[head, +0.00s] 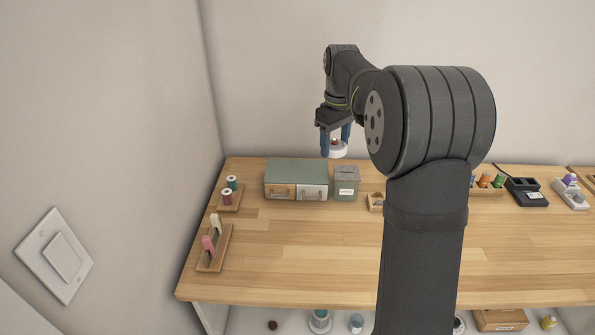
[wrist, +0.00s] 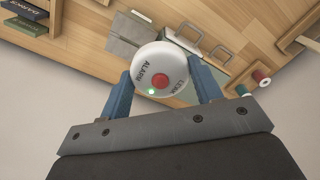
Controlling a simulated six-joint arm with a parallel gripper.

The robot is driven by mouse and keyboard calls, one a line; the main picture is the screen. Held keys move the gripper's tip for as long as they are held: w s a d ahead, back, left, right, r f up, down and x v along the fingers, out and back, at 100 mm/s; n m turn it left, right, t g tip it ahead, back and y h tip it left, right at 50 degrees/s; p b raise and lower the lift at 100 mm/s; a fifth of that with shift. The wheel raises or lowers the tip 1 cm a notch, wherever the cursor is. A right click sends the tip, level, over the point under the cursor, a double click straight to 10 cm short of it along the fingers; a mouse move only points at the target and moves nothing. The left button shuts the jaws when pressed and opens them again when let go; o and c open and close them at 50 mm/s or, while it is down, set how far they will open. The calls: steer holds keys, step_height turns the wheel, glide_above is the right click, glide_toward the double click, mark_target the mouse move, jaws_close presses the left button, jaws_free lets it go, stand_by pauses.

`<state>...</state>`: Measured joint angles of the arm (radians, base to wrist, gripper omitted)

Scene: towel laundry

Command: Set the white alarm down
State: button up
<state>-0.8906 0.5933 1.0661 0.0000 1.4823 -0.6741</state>
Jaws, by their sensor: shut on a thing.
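The white alarm (wrist: 160,68) is a round disc with a red button and a small green light, lettered "ALARM" and "LINK" on its face. My gripper (wrist: 160,88) is shut on it, with one blue finger on each side. In the head view the alarm (head: 337,150) hangs below my gripper (head: 334,136), in the air near the back edge of the wooden table (head: 300,250). It appears above the level of the green drawer box and the grey-green tin.
A green drawer box (head: 296,175) and a grey-green slotted tin (head: 346,184) stand at the back. Thread spools (head: 230,190) and a rack (head: 213,248) sit at the left. Black and white devices (head: 526,191) stand at the right. The table's front middle is clear.

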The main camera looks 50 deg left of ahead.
steer(key=shift+w+a+r, duration=0.1)
steer(key=shift+w+a, duration=0.1)
steer(key=shift+w, duration=0.3)
steer(key=shift+w+a, duration=0.15)
steer(key=shift+w, duration=0.35)
steer(key=shift+a, duration=0.3)
glide_above(297, 170)
step_height(297, 170, down, 7)
steer(key=shift+f, duration=1.95)
steer(key=shift+f, duration=0.1)
steer(key=o, duration=1)
step_height(297, 170, up, 12)
